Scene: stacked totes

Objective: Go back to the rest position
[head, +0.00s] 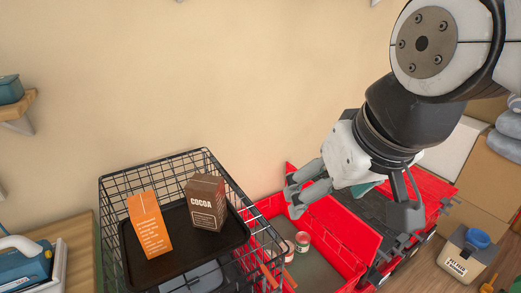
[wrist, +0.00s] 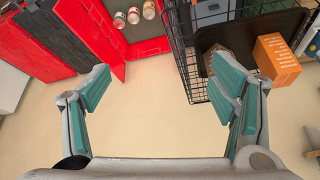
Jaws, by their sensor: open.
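My gripper (head: 303,187) is open and empty in the head view, held in the air above the red tote (head: 337,222) and to the right of the wire basket. In the wrist view the two teal-padded fingers of my gripper (wrist: 162,85) stand wide apart with nothing between them. My arm reaches in from the upper right of the head view.
A black wire basket (head: 107,213) holds a dark tray (head: 184,246) with an orange carton (head: 150,224) and a brown cocoa box (head: 206,202). Cans (head: 302,241) stand in the red tote. Cardboard boxes (head: 493,181) and a labelled container (head: 466,255) are at right.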

